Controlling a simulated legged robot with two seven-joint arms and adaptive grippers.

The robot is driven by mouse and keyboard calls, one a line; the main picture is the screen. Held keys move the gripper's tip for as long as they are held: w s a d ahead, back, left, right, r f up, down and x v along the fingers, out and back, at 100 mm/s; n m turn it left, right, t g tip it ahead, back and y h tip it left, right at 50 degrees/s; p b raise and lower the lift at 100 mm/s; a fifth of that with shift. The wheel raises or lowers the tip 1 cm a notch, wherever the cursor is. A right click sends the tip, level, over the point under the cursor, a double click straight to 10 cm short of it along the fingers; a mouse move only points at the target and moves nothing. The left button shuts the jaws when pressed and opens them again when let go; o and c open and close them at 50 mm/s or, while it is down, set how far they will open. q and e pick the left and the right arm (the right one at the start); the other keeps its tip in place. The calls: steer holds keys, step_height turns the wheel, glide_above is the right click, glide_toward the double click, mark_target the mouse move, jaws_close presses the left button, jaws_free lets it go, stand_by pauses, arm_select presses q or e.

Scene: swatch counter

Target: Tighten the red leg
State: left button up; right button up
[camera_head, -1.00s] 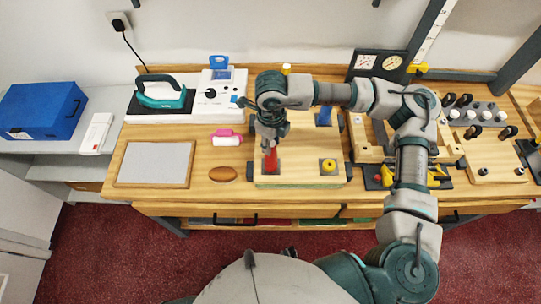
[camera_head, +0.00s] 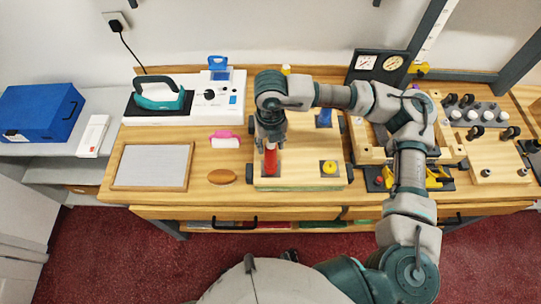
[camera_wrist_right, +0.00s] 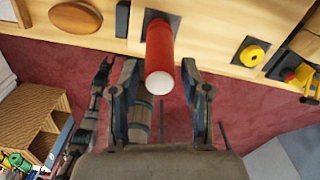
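The red leg (camera_head: 270,162) stands upright on a dark square plate at the front left of the pale wooden board (camera_head: 300,180). My right gripper (camera_head: 270,140) is over the leg's upper end and partly hides it. In the right wrist view the red leg (camera_wrist_right: 160,50) shows its pale round end, and my right gripper (camera_wrist_right: 158,75) has its fingers apart on either side of that end. A gap shows at the left finger; contact at the right one is unclear. A grey arm that looks like my left hangs low there, its gripper (camera_wrist_right: 104,75) too small to read.
A yellow round piece (camera_head: 329,167) and a blue leg (camera_head: 324,118) are on the same board. Left of it are a brown oval (camera_head: 222,177), a pink item (camera_head: 225,139) and a framed panel (camera_head: 152,166). Fixtures and a yellow tool (camera_head: 437,177) crowd the right.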

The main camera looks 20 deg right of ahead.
steer(key=n+b, duration=0.1)
steer(key=n, duration=0.2)
steer(key=shift+s+f+n+b, duration=0.1)
steer(key=shift+f+n+b, duration=0.1)
steer(key=shift+n+b, duration=0.15)
steer(key=n+b, duration=0.2)
steer(key=n, duration=0.3)
steer(key=shift+a+n, duration=0.1)
steer(key=shift+n, duration=0.15)
steer(key=n+b, duration=0.1)
steer(key=n, duration=0.2)
steer(key=n+b, duration=0.1)
steer(key=n, duration=0.1)
steer(key=shift+r+n, duration=0.15)
steer(key=shift+n, duration=0.15)
arm_select(q)
step_height(320, 180, down, 6)
steer(key=s, duration=0.2)
arm_select(e)
steer(key=shift+r, duration=0.1)
arm_select(q)
steer(key=shift+s+r, duration=0.15)
arm_select(e)
steer(key=shift+n, duration=0.3)
